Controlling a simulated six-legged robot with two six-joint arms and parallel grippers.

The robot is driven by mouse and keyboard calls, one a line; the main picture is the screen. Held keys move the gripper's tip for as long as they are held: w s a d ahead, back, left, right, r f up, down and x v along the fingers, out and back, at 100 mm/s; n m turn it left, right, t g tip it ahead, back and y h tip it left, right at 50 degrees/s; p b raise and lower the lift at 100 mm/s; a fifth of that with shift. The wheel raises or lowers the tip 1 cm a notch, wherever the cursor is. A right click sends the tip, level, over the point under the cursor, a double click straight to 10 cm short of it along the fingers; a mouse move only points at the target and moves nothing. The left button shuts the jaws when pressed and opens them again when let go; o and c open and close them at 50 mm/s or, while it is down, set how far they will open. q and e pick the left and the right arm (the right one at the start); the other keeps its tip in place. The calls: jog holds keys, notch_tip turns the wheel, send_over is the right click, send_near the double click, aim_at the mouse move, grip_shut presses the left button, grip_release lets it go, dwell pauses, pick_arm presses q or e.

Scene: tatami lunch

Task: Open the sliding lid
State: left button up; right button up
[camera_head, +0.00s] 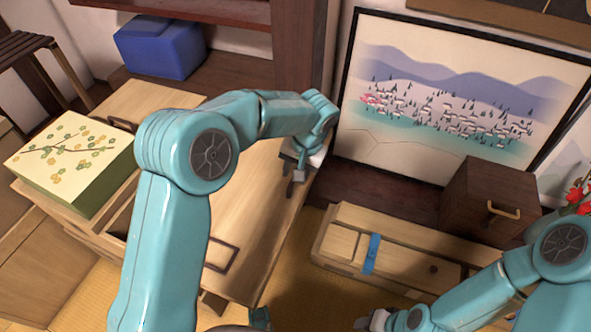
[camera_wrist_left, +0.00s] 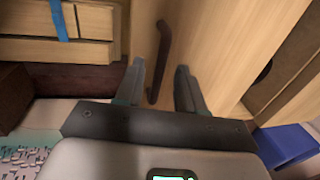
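A low light-wood chest (camera_head: 262,215) stands left of centre with a flat top panel, which looks like the sliding lid. A dark bracket-shaped handle (camera_head: 222,252) shows near its front. My left gripper (camera_head: 297,178) hangs over the panel's right side. In the left wrist view, my left gripper (camera_wrist_left: 160,72) is open. A dark bar handle (camera_wrist_left: 163,55) on the wood panel (camera_wrist_left: 212,35) lies between and beyond its fingers; contact is not visible. I cannot tell if both views show the same handle. My right gripper (camera_head: 378,320) is at the bottom edge, its fingers unclear.
A flower-patterned green box (camera_head: 70,155) sits on the chest's left part. A long wooden box with a blue band (camera_head: 371,254) lies to the right. Behind it are a dark cabinet (camera_head: 485,200) and a framed picture (camera_head: 450,100). A blue box (camera_head: 160,47) stands at the back left.

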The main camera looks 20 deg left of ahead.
pick_arm(q)
jog(key=d+r+p, duration=0.3)
jog(key=r+p, duration=0.2)
jog(key=r, duration=1.1)
jog(key=shift+s+d, duration=0.15)
jog(key=shift+s, duration=0.05)
